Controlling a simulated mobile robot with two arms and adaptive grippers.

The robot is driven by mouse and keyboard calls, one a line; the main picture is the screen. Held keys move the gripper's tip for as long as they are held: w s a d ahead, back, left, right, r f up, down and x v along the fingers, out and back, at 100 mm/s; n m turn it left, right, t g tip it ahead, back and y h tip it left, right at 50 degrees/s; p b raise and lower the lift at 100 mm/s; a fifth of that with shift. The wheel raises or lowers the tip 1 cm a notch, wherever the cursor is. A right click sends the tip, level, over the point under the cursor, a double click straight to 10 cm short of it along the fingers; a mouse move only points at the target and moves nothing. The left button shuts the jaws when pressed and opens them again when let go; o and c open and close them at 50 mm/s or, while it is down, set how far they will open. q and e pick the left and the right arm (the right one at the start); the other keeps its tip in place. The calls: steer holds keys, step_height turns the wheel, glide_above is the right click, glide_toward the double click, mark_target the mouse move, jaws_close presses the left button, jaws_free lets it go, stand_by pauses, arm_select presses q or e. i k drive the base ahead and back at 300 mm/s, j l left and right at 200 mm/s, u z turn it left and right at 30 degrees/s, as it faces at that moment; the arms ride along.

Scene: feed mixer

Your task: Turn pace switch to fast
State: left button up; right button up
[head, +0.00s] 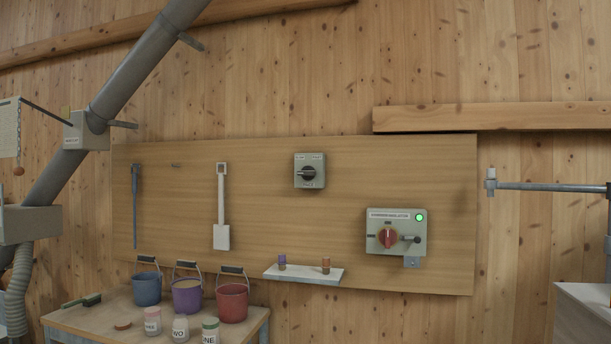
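The pace switch (310,171) is a small grey box with a black rotary knob, mounted on the upper middle of the wooden wall panel. Two small labels sit at its upper left and upper right, with another below the knob; they are too small to read surely. The knob's grip looks roughly level, but I cannot tell which label it points to. Neither of my grippers is in view, and nothing touches the switch.
A larger grey control box (396,232) with a red knob and lit green lamp is lower right. A small shelf (304,274) holds two small cylinders. A table (100,322) with several buckets and jars stands lower left. A grey pipe (140,70) crosses the left. The panel before the switch is clear.

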mark_target(307, 173)
steer(key=i+j, duration=0.6)
steer(key=i, duration=0.15)
steer(key=i+j, duration=0.6)
steer(key=i+j+u, duration=0.05)
steer(key=i, duration=0.05)
